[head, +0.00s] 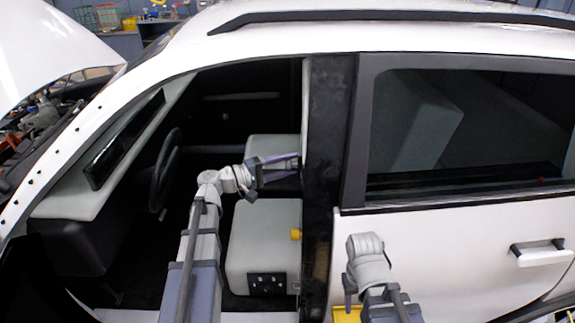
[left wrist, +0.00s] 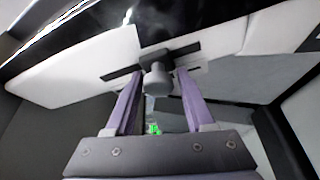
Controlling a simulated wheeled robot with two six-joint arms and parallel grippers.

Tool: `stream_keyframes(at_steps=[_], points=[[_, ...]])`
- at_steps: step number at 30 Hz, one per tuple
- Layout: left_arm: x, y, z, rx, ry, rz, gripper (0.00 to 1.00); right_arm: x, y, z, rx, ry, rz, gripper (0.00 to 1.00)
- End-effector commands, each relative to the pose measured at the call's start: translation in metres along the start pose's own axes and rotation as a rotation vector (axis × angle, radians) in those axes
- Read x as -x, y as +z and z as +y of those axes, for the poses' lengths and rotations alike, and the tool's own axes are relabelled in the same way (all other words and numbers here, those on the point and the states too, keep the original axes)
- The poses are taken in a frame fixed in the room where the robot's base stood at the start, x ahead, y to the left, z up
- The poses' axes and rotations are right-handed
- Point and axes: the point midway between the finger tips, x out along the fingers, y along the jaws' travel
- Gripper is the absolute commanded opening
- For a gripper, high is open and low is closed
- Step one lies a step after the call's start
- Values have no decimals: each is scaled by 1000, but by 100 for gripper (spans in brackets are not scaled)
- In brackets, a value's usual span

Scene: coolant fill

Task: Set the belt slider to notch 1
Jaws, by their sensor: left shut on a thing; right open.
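The belt slider shows in the left wrist view as a grey knob (left wrist: 157,80) on a dark slotted track (left wrist: 188,50) set in the pale pillar trim. My left gripper (left wrist: 156,78) has its purple fingers on both sides of the knob and is shut on it. In the head view my left gripper (head: 298,162) reaches through the open front doorway to the inner side of the door pillar; the knob is hidden there. I cannot read notch numbers. My right gripper (head: 350,288) is low in front of the rear door, open, its fingers mostly hidden.
The dark door pillar (head: 330,130) stands right beside my left gripper. Below it is the front seat (head: 262,235) with a yellow buckle-like piece (head: 296,234). The steering wheel (head: 165,170) is to the left. The white rear door (head: 450,250) is closed.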

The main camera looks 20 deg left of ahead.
Motion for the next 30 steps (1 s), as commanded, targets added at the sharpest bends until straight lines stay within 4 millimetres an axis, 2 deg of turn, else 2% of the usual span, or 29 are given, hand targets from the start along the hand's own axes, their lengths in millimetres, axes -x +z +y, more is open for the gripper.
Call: stream_keyframes(at_steps=[5,14,24,25,28,30], points=[[1,2,-8,0,1,-1,0,-8,0,-1,0,0,0,49],[5,12,-42,-1,1,-1,0,-42,-2,-4,0,0,0,49],[5,14,-43,-4,-5,-3,0,-41,-2,-4,0,0,0,49],[5,14,-43,-4,-6,-3,57,-41,-2,-4,0,0,0,49],[5,14,-43,-3,-4,-3,68,-42,-2,-4,0,0,0,49],[5,14,-42,-3,-3,-3,71,-41,-2,-4,0,0,0,49]])
